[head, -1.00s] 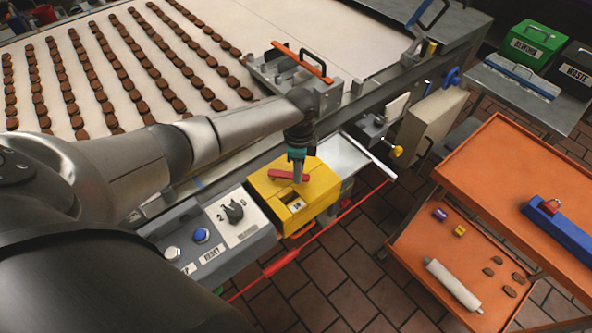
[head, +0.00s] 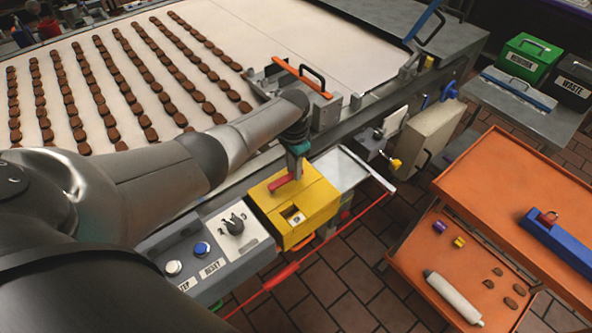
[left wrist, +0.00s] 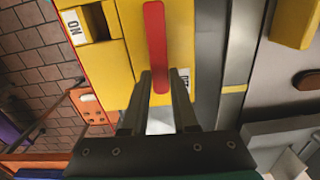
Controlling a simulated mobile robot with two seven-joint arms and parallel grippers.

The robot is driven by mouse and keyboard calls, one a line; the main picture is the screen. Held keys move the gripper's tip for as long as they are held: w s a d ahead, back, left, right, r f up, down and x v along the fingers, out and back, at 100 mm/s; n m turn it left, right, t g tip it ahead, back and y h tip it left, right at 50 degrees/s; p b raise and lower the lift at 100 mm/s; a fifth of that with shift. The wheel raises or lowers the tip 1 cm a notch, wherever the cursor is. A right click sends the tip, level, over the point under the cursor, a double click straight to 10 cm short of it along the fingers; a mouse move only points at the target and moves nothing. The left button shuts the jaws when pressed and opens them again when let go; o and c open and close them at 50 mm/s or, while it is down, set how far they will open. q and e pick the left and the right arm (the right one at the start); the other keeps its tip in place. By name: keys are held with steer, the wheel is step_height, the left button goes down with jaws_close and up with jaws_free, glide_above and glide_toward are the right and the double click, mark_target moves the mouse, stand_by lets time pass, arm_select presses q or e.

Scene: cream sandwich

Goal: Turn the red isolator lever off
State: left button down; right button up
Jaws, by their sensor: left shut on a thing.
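The red isolator lever (head: 280,184) is on top of the yellow isolator box (head: 318,203) at the belt's front side. My left gripper (head: 296,172) comes down from above and is shut on one end of the lever. In the left wrist view, the lever (left wrist: 156,40) runs nearly straight up the picture, and its near end is between the fingertips (left wrist: 160,76). An "ON" label (left wrist: 73,27) shows in a window of the box. A second label by the right finger is partly hidden. My right gripper is not in view.
A grey panel with a black rotary knob (head: 234,224) and blue button (head: 202,248) adjoins the box. A red cord (head: 330,234) runs along the front. An orange cart (head: 500,185) stands right. The belt (head: 290,40) with rows of brown biscuits is behind.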

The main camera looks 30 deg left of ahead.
arm_select(q)
steer(key=shift+w+a+n, duration=0.1)
steer(key=shift+a+n, duration=0.15)
steer(key=shift+n, duration=0.15)
steer(key=c, duration=0.7)
jaws_free()
steer(key=shift+r, duration=0.1)
steer(key=shift+r, duration=0.25)
step_height(320, 180, up, 15)
steer(key=shift+f+p, duration=0.2)
steer(key=shift+p, duration=1)
steer(key=shift+f, duration=0.1)
